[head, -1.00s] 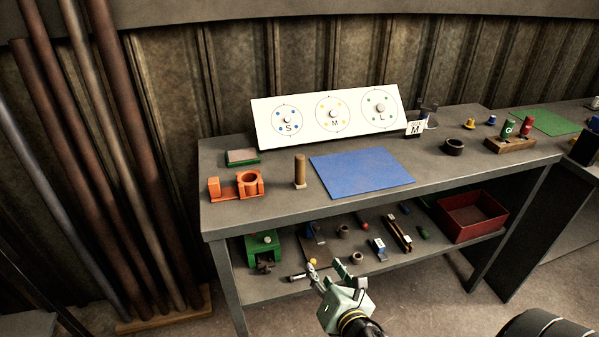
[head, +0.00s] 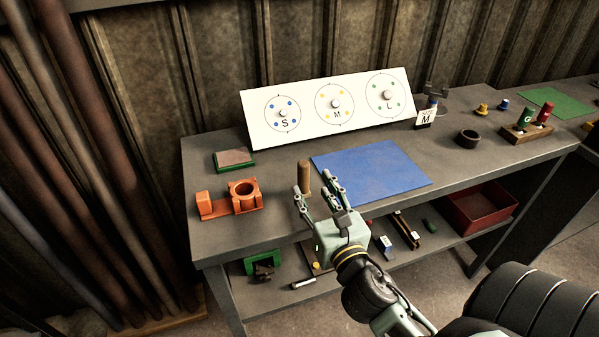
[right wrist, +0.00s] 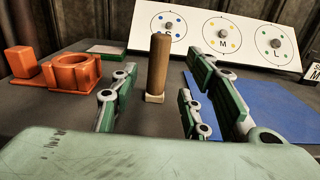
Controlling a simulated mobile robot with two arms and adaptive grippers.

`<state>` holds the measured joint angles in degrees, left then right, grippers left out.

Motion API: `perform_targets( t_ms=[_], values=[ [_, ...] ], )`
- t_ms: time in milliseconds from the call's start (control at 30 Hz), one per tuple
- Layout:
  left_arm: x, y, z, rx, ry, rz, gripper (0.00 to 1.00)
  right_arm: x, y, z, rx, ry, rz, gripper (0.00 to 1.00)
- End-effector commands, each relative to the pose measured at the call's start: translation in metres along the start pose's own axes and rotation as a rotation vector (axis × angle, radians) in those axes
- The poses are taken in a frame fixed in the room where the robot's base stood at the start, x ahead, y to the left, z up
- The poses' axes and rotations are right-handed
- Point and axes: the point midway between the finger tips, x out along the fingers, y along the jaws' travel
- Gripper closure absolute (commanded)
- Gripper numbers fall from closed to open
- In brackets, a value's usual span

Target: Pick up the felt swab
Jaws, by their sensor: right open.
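The felt swab (head: 304,176) looks like an upright brown cylinder with a pale foot. It stands on the bench top, left of the blue mat (head: 372,174). My right gripper (head: 316,186) is open and empty at the bench's front edge, its fingers pointing toward the swab. In the right wrist view the swab (right wrist: 158,66) stands between the two open fingers (right wrist: 158,80), apart from both and somewhat beyond them. My left gripper is not in view.
An orange holder (head: 222,208) with a round ring stands left of the swab, and a green-edged block (head: 234,168) behind it. A white S/M/L board (head: 300,130) leans at the back. Below is a shelf with small parts and a red bin (head: 482,222).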

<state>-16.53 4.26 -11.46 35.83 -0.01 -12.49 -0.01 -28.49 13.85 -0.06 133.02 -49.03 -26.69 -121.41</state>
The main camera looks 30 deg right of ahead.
Motion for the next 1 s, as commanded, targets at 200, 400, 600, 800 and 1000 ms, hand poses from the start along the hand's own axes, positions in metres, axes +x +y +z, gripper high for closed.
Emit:
perform_targets(
  t_ms=[200, 400, 600, 800, 1000],
  values=[
    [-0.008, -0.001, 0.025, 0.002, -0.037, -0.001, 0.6, 0.025, 0.001, 0.002, 0.001, -0.002, -0.001, 0.57],
    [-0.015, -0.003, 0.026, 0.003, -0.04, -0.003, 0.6, 0.055, 0.003, -0.001, 0.003, -0.001, -0.001, 0.57],
    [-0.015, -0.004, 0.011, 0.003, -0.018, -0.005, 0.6, 0.067, 0.003, -0.002, 0.002, 0.0, 0.001, 0.57],
    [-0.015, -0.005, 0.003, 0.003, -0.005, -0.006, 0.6, 0.066, 0.003, -0.003, 0.002, 0.0, 0.001, 0.6],
    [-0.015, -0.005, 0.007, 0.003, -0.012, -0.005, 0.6, 0.066, 0.003, -0.002, 0.002, 0.0, 0.001, 0.77]
  ],
)
